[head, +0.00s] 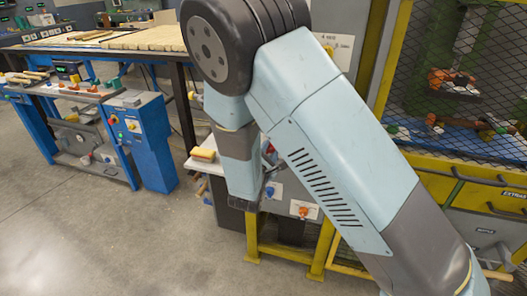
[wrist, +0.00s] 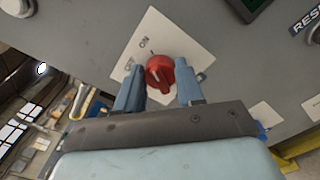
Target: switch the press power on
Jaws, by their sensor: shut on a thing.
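A red rotary switch knob (wrist: 159,74) sits on a white plate (wrist: 175,38) lettered ON and OFF, on a grey panel, in the wrist view. My gripper (wrist: 159,67) has its two blue-grey fingers on either side of the knob and is shut on it. ON is lettered above the knob's upper left, and OFF lies further left, partly behind a finger. I cannot tell for sure which word the knob points to. In the head view my arm hides the gripper and this knob.
A grey panel with a "RES..." label (wrist: 306,20) continues to the right in the wrist view. In the head view a yellow-framed mesh guard (head: 470,60) stands at the right, a blue cabinet (head: 142,140) at the left. Bare floor (head: 120,240) lies front left.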

